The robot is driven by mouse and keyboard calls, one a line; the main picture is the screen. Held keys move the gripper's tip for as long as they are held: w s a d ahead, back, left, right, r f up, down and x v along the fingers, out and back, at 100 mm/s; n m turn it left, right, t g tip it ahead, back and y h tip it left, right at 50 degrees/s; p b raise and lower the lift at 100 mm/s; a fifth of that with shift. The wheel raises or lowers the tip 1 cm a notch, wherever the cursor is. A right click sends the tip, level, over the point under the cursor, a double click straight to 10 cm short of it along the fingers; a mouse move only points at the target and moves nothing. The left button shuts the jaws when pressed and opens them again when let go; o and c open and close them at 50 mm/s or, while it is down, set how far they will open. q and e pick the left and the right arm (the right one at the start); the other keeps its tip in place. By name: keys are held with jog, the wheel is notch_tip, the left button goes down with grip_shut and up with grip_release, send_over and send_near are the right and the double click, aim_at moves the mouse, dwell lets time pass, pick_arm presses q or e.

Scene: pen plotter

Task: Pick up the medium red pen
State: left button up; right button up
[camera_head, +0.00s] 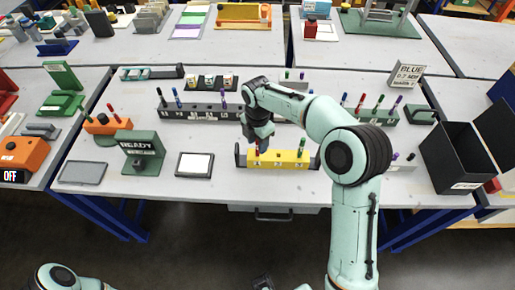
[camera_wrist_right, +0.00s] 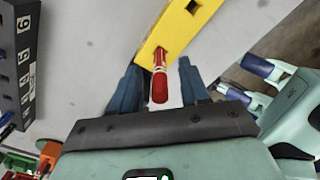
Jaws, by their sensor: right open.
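The red pen (camera_head: 257,150) stands in the left part of the yellow holder (camera_head: 280,162) on the near side of the middle table. My right gripper (camera_head: 258,142) is directly above it and partly hides it. In the right wrist view, the red pen (camera_wrist_right: 160,82) rises from the yellow holder (camera_wrist_right: 180,28) between the two open blue fingers of my right gripper (camera_wrist_right: 160,68). Gaps show on both sides of the pen. My left gripper is not in view.
A long dark rack (camera_head: 200,112) with several pens is behind. A READY sign (camera_head: 141,150) and a white pad (camera_head: 194,164) stand left. A black open box (camera_head: 455,160) and a BLUE sign (camera_head: 405,77) are right. The tabletop between pad and holder is clear.

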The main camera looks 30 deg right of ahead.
grip_shut()
jog(key=shift+r, duration=0.1)
